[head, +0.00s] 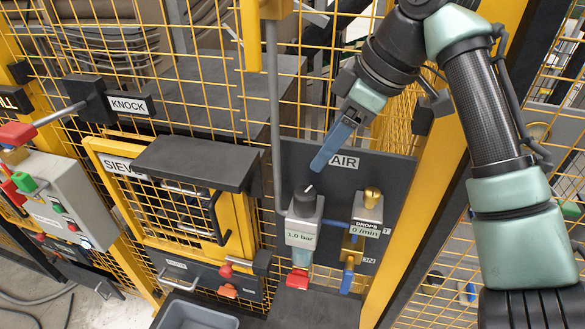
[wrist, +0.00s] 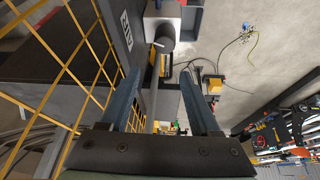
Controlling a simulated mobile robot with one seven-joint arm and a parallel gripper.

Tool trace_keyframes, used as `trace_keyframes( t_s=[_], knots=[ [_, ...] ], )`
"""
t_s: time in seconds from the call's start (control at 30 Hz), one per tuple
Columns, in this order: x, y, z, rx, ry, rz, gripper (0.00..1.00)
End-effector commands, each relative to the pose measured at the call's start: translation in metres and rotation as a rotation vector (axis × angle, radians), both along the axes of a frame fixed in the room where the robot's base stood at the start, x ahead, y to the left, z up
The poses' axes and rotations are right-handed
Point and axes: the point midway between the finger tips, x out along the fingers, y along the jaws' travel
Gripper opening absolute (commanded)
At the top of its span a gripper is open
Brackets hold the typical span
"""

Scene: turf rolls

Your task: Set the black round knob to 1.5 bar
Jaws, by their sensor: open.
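The black round knob (head: 307,194) sits on top of a grey regulator in front of the dark AIR panel. The regulator's display (head: 300,238) reads 1.0 bar. My gripper (head: 320,163) has blue fingers and is above the knob, slightly to its right in the head view, apart from it. In the wrist view my gripper (wrist: 160,72) is open with nothing between the fingers. The knob (wrist: 164,39) shows there beyond the fingertips, with a pale pointer mark on it.
A brass knob (head: 372,196) on a drops unit reading 0 /min stands close on the right. A grey vertical pipe (head: 275,110) runs just left of the regulator. A dark ledge (head: 195,163) juts out over the SIEVE door. A yellow post (head: 425,180) stands at right.

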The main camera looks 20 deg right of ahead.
Motion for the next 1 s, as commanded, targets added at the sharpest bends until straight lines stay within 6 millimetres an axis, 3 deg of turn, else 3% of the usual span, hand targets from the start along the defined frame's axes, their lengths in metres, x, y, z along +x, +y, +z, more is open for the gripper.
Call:
trace_keyframes(
  t_s=[0.03, 0.17, 0.37, 0.7, 1.0],
  knots=[
    [-0.008, -0.009, 0.000, 0.001, 0.031, 0.001, 0.63],
    [-0.015, -0.012, -0.006, 0.008, 0.062, 0.014, 0.63],
    [-0.008, -0.002, -0.032, 0.011, 0.061, 0.017, 0.63],
    [0.009, 0.019, -0.097, 0.011, 0.059, 0.015, 0.63],
    [0.016, 0.025, -0.120, 0.006, 0.057, 0.012, 0.63]
  ],
)
